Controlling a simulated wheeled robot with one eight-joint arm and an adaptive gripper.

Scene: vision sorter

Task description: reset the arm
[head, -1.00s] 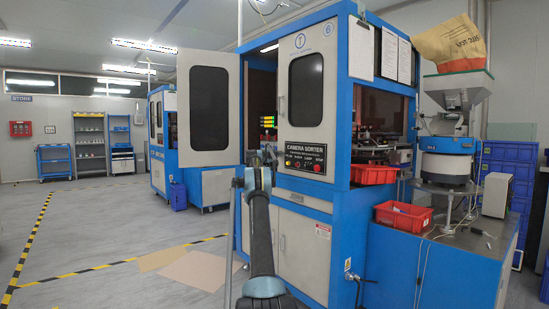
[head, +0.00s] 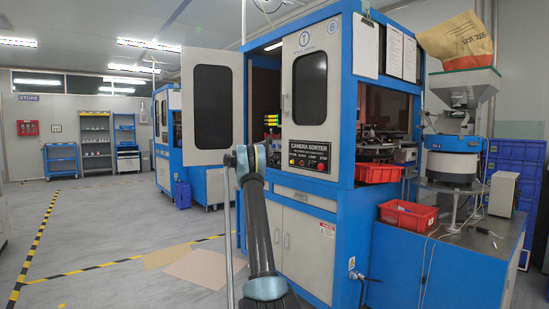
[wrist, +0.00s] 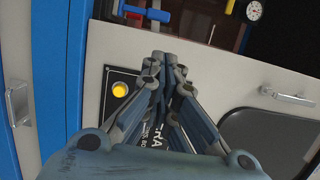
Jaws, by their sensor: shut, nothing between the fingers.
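My gripper (wrist: 172,62) shows in the wrist view with its jointed fingers drawn together at the tips. It is shut and empty. The fingers cannot be made out there.
The sorter's left door (head: 211,105) stands open. Red bins (head: 408,216) and a hopper feeder (head: 462,90) are at the right, on and above a metal bench (head: 470,245). Cardboard sheets (head: 205,268) lie on the floor. The floor at left is mostly clear, with striped tape.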

